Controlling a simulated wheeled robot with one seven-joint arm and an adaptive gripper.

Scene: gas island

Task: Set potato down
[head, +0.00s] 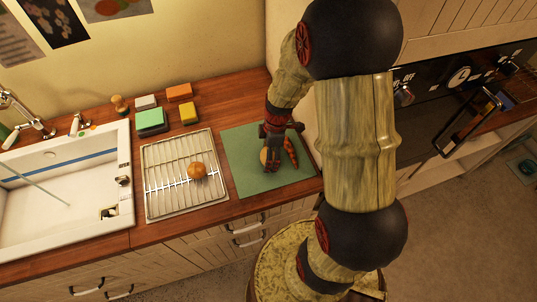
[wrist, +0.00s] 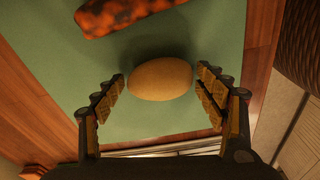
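The potato (wrist: 160,79) is a smooth tan oval on the green mat (wrist: 60,72). In the head view the potato (head: 264,156) is partly hidden by my gripper (head: 272,158), which is over the mat (head: 240,178). In the wrist view my gripper (wrist: 160,88) has its fingers spread on both sides of the potato, with a narrow gap at each side. The potato appears to lie on the mat, with a shadow beside it.
A mottled orange-and-black long item (wrist: 125,14) lies beside the potato; it also shows in the head view (head: 291,150). A wire rack (head: 165,198) to the left holds a round brown item (head: 197,170). Sponges (head: 150,120) and a sink (head: 60,190) are farther left.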

